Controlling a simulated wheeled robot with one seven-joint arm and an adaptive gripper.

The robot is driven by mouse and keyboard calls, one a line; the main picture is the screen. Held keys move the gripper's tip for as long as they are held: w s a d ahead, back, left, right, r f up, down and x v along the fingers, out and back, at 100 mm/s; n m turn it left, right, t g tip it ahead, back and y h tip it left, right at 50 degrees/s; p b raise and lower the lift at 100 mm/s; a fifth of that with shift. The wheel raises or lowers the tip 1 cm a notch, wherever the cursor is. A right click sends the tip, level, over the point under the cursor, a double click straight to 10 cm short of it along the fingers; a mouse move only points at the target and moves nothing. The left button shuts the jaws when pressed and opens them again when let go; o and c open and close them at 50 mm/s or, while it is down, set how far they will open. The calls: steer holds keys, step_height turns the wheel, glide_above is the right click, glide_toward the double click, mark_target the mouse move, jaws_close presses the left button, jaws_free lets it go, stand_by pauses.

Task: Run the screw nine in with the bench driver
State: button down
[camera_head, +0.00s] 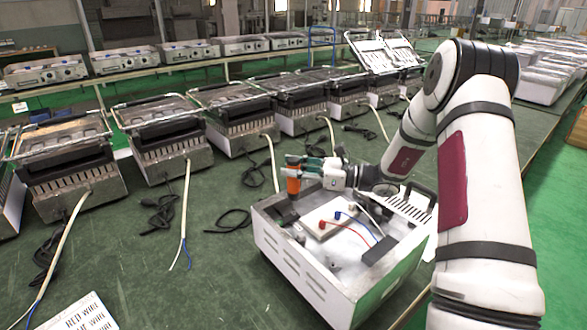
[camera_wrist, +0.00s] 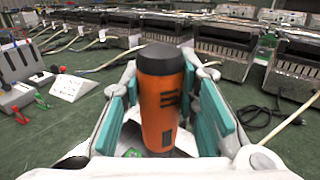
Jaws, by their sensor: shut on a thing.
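My gripper (camera_head: 300,165) is over the left back corner of an open white metal housing (camera_head: 310,283). It is shut on the bench driver (camera_head: 293,185), which has an orange body and dark ends. In the wrist view the driver (camera_wrist: 158,110) stands roughly upright between the teal finger pads, black cap up. Its lower end is hidden there. In the head view its tip is close above or in the housing's corner; I cannot tell whether it touches a screw. Screw nine cannot be made out.
Inside the housing, a red wire (camera_head: 342,226) and a blue wire lie by a pale block. Slotted grill units (camera_head: 230,115) with loose cables line the bench behind. A printed sign (camera_head: 80,316) lies at the lower left. Bare green bench lies left of the housing.

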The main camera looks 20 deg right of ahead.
mark_target(293, 158)
steer(key=shift+f+b, duration=0.3)
steer(key=shift+f, duration=0.45)
stand_by(1.4)
steer(key=shift+r+p, duration=1.5)
steer(key=shift+r, duration=1.1)
